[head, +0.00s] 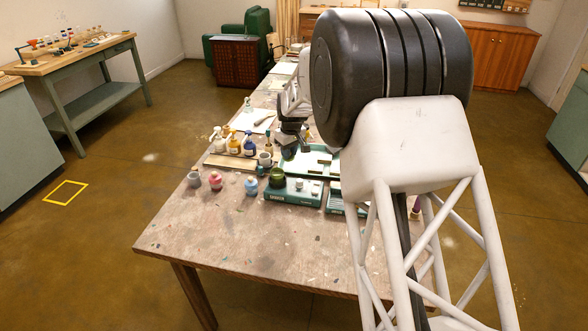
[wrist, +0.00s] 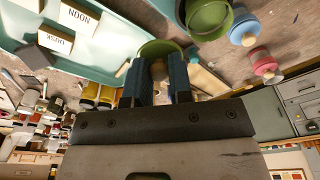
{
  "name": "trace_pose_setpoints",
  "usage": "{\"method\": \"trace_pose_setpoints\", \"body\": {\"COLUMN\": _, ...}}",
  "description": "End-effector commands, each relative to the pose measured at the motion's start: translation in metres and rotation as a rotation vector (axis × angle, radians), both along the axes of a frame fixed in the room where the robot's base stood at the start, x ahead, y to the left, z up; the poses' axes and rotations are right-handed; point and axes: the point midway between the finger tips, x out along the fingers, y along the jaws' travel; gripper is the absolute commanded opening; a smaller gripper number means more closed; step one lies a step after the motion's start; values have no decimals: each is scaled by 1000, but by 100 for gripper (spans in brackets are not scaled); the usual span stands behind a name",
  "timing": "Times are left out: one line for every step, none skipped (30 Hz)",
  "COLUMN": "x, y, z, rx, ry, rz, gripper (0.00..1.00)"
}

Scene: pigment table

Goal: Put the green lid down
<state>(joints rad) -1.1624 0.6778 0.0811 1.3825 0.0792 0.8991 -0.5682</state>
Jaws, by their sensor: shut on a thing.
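My gripper (wrist: 158,82) is shut on the green lid (wrist: 160,47), which shows as a green disc at the fingertips in the wrist view. A tan part, seemingly its knob, sits between the fingers. The green pot (wrist: 208,18) stands open beside the lid in the wrist view, apart from it. In the head view the green pot (head: 277,178) stands by the front left of the teal box, and my gripper (head: 289,152) is behind it, above the table. I cannot make out the lid clearly in the head view.
A blue pot (head: 251,186), a pink pot (head: 215,180) and a grey pot (head: 194,179) stand left of the green pot. A teal tray (wrist: 112,62) bears cards reading NOON and DUSK. Several bottles (head: 233,143) stand behind. The table's front (head: 230,235) is clear.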

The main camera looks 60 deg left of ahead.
Motion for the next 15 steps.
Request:
{"method": "trace_pose_setpoints", "body": {"x": 6, "y": 6, "z": -3, "rx": 0, "ry": -1, "rz": -4, "gripper": 0}}
{"method": "trace_pose_setpoints", "body": {"x": 8, "y": 10, "z": -4, "rx": 0, "ry": 0, "rz": -6, "gripper": 0}}
{"method": "trace_pose_setpoints", "body": {"x": 12, "y": 14, "z": -4, "rx": 0, "ry": 0, "rz": -9, "gripper": 0}}
{"method": "trace_pose_setpoints", "body": {"x": 15, "y": 17, "z": -6, "rx": -1, "ry": 0, "rz": -11, "gripper": 0}}
{"method": "trace_pose_setpoints", "body": {"x": 18, "y": 21, "z": -7, "rx": -1, "ry": 0, "rz": -13, "gripper": 0}}
{"method": "trace_pose_setpoints", "body": {"x": 21, "y": 25, "z": -7, "rx": 0, "ry": 0, "rz": -16, "gripper": 0}}
{"method": "trace_pose_setpoints", "body": {"x": 24, "y": 29, "z": -8, "rx": 0, "ry": 0, "rz": -18, "gripper": 0}}
{"method": "trace_pose_setpoints", "body": {"x": 27, "y": 32, "z": -10, "rx": 0, "ry": -1, "rz": -20, "gripper": 0}}
{"method": "trace_pose_setpoints", "body": {"x": 31, "y": 36, "z": -11, "rx": 0, "ry": 0, "rz": -22, "gripper": 0}}
{"method": "trace_pose_setpoints", "body": {"x": 33, "y": 39, "z": -12, "rx": -1, "ry": 0, "rz": -24, "gripper": 0}}
{"method": "trace_pose_setpoints", "body": {"x": 36, "y": 42, "z": -13, "rx": -1, "ry": 0, "rz": -26, "gripper": 0}}
{"method": "trace_pose_setpoints", "body": {"x": 40, "y": 46, "z": -14, "rx": -1, "ry": -1, "rz": -29, "gripper": 0}}
{"method": "trace_pose_setpoints", "body": {"x": 42, "y": 49, "z": -16, "rx": -1, "ry": 0, "rz": -31, "gripper": 0}}
{"method": "trace_pose_setpoints", "body": {"x": 45, "y": 52, "z": -17, "rx": -2, "ry": 0, "rz": -33, "gripper": 0}}
{"method": "trace_pose_setpoints", "body": {"x": 49, "y": 56, "z": -18, "rx": -1, "ry": -1, "rz": -35, "gripper": 0}}
